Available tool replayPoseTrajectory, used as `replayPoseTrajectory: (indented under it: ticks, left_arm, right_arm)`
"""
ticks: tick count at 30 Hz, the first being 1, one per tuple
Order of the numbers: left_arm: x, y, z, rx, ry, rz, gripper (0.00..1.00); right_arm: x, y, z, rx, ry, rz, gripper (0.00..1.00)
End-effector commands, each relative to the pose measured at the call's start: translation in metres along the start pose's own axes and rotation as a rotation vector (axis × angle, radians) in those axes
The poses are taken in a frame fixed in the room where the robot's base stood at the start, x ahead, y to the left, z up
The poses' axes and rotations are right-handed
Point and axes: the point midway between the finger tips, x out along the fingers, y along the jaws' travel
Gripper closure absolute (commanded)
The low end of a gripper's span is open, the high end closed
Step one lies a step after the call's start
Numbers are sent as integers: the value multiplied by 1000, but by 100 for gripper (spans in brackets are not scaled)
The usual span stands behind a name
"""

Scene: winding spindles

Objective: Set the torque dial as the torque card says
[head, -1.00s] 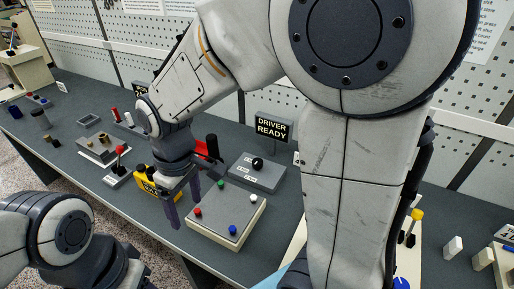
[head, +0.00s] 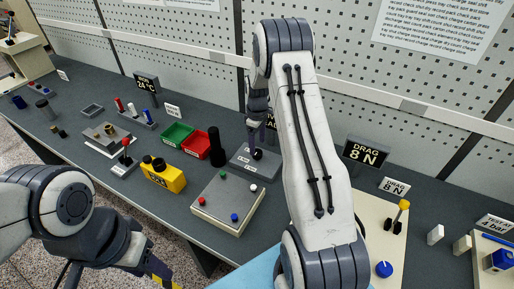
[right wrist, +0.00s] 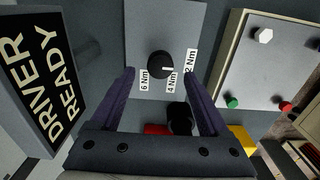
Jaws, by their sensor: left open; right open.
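The torque dial is a black round knob (head: 258,155) on a grey box (head: 243,168). In the right wrist view the dial (right wrist: 160,64) has a white mark pointing right, roughly toward the 2 Nm label (right wrist: 191,61); its exact setting is hard to tell. The 4 Nm label (right wrist: 172,82) and 6 Nm label (right wrist: 144,81) sit beside it. My right gripper (right wrist: 159,73) is open over the dial, a finger on each side; contact cannot be told. My left gripper (head: 160,277) is low at the front, partly cut off. I cannot see a torque card.
The DRIVER READY sign (right wrist: 42,80) stands beside the box. A button panel (head: 228,203) lies in front.

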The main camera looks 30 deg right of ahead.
Motion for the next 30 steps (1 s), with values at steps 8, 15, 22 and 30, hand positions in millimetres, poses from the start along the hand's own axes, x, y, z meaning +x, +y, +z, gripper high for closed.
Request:
replayPoseTrajectory:
  ticks: [8, 15, 22, 30]
  left_arm:
    - [-12, 1, -1, -1, 0, 0, 50]
    - [-12, 1, -1, -1, 0, 0, 50]
    - [-12, 1, -1, -1, 0, 0, 50]
    - [-12, 1, -1, -1, 0, 0, 50]
  right_arm:
    - [35, 0, 0, 0, 0, -1, 21]
    - [41, 0, 0, 1, 1, 1, 21]
    - [41, 0, 0, 1, 1, 1, 63]
    - [41, 0, 0, 6, 1, 1, 100]
